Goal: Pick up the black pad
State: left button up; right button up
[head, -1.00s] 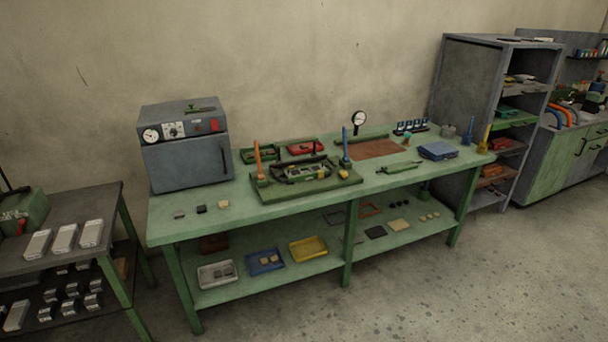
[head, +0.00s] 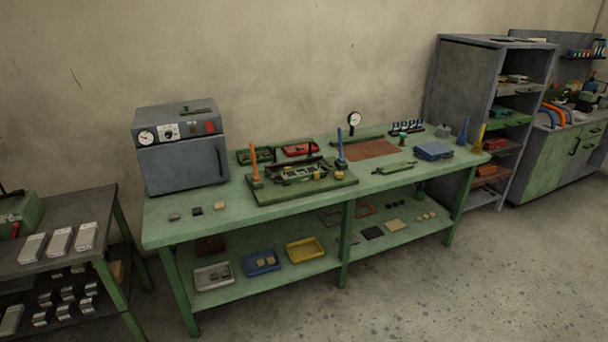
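A small black pad (head: 197,211) lies on the front left of the green bench top (head: 290,212). It sits between a small grey pad (head: 174,216) on its left and a small beige pad (head: 219,206) on its right, apart from both. A larger flat black piece (head: 373,232) lies on the bench's lower shelf, beside a beige one (head: 396,225). Neither of my grippers shows in the head view.
A grey oven (head: 181,165) stands behind the small pads. A green fixture tray (head: 262,193) with upright handles is to their right. A side table (head: 92,208) with pale blocks stands at left. The floor in front of the bench is clear.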

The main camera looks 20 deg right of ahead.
aim_at(196, 211)
jog(key=i+j+z, duration=0.1)
jog(key=i+j, duration=1.25)
jog(key=i, duration=0.1)
